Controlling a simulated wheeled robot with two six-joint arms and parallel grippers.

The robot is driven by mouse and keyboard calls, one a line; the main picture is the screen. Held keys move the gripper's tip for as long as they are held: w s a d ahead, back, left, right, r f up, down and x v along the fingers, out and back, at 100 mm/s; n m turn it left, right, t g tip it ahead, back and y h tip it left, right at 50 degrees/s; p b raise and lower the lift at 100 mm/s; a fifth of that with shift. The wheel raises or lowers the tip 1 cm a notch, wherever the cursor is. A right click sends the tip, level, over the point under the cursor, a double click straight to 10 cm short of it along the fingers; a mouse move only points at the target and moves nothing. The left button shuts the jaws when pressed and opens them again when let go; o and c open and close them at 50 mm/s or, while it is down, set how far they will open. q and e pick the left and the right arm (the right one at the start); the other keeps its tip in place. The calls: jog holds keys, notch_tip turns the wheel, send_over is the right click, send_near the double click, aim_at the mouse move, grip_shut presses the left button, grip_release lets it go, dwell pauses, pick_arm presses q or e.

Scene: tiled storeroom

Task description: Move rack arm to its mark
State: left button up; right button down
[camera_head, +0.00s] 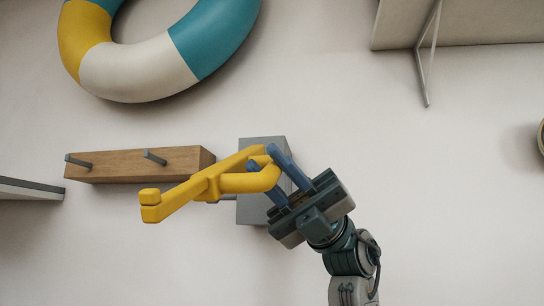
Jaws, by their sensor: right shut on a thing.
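The yellow rack arm (180,200) sticks out to the left from a grey wall block (262,216) and ends in a squared yellow tip. It has a rounded yellow loop near the block. My right gripper (263,171), with blue fingers, comes from the lower right and is shut on this loop. The gripper body and the arm hide part of the grey block. I cannot make out a mark for the arm on the wall. My left gripper is not in view.
A wooden peg rail (130,165) with grey pegs is on the wall behind the arm. A life ring (135,75) hangs above. A bracketed shelf (460,22) is at the upper right, another shelf edge (25,188) at the left. The wall below is clear.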

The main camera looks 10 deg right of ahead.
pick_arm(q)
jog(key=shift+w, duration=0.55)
pick_arm(e)
jog(key=shift+w+d+f+n+h, duration=0.1)
jog(key=shift+w+f+n+h, duration=0.3)
jog(key=shift+f, duration=0.25)
jog(key=shift+w+d+f+n+h, duration=0.15)
jog(key=shift+w+f+n+h, duration=0.15)
jog(key=shift+f+n+h, duration=0.25)
jog(key=shift+w+d+f+n+h, duration=0.1)
jog(key=shift+w+f+n+h, duration=0.3)
jog(key=shift+f, duration=0.3)
jog(key=c, duration=1.6)
grip_release()
jog(key=shift+s, duration=0.1)
